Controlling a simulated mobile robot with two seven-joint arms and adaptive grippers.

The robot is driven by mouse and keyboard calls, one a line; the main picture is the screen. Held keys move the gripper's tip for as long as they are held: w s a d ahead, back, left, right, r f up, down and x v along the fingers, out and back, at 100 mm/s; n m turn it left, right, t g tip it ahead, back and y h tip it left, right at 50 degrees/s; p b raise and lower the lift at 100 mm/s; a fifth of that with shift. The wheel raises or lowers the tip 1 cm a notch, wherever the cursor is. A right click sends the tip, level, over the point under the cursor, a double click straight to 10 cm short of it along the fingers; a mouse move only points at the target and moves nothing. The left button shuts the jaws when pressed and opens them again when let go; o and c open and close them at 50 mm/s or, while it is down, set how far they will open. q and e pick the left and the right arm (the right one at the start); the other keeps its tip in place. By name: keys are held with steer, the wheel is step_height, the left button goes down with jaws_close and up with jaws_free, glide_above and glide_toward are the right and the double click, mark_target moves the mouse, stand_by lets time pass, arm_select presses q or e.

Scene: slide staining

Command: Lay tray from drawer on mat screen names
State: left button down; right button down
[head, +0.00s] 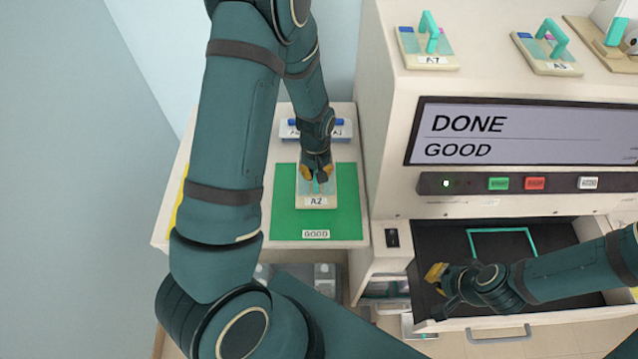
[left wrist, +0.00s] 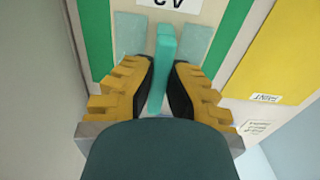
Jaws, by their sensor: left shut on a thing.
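The screen (head: 500,135) reads DONE and GOOD. A cream tray labelled A2 (head: 318,203) lies on or just above the green mat labelled GOOD (head: 285,220). My left gripper (head: 317,176) is over this tray and shut on its teal handle, which shows between the fingers in the left wrist view (left wrist: 162,70). The drawer (head: 455,240) under the screen is open, with a teal outline on its dark floor and no tray seen in it. My right gripper (head: 436,280) is over the drawer's left side; its finger gap is not clear.
Trays A1 (head: 428,50) and A3 (head: 548,55) stand on top of the machine. A yellow mat (left wrist: 275,65) is beside the green one. My left arm hides much of the side table.

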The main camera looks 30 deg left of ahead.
mark_target(309, 194)
arm_select(q)
step_height(309, 194, down, 2)
steer(key=shift+s+f, duration=0.15)
steer(key=shift+f, duration=2.15)
arm_select(e)
steer(key=shift+f, duration=0.25)
arm_select(q)
steer(key=shift+f+b, duration=0.1)
steer(key=shift+b, duration=0.2)
arm_select(e)
steer(key=shift+s+f, duration=0.1)
steer(key=shift+f, duration=0.05)
arm_select(q)
steer(key=c, duration=1.1)
jaws_free()
steer(key=shift+c, duration=0.2)
